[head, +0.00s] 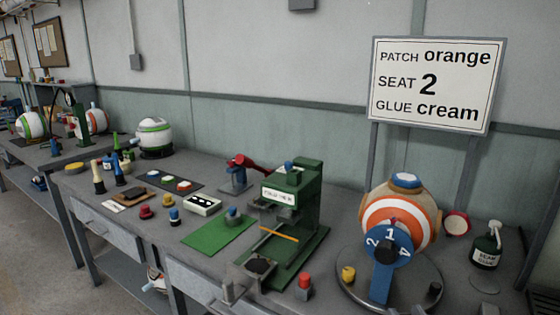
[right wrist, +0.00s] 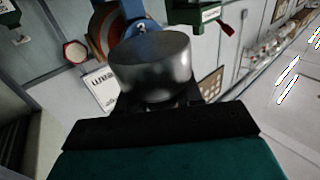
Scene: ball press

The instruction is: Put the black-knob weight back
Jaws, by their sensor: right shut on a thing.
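My right gripper (right wrist: 165,105) is shut, with a grey metal cylinder (right wrist: 152,62) held just beyond its dark fingers. The cylinder looks like the weight. Its knob is hidden in the grip, so its colour cannot be told. In the right wrist view, the cylinder is in front of the blue number dial (right wrist: 142,26). I cannot make out the right gripper clearly in the head view. A small black-topped piece (head: 435,289) stands at the right of the ball stand's round base (head: 365,298), and a yellow-topped one (head: 347,275) at its left. My left gripper is not in view.
A green press (head: 305,205) stands left of the orange and white ball (head: 400,212). A red-topped piece (head: 304,283) stands near the front edge. A glue bottle (head: 487,248) and a red-rimmed ring (head: 457,223) are at the right. A green mat (head: 213,237) lies left of the press.

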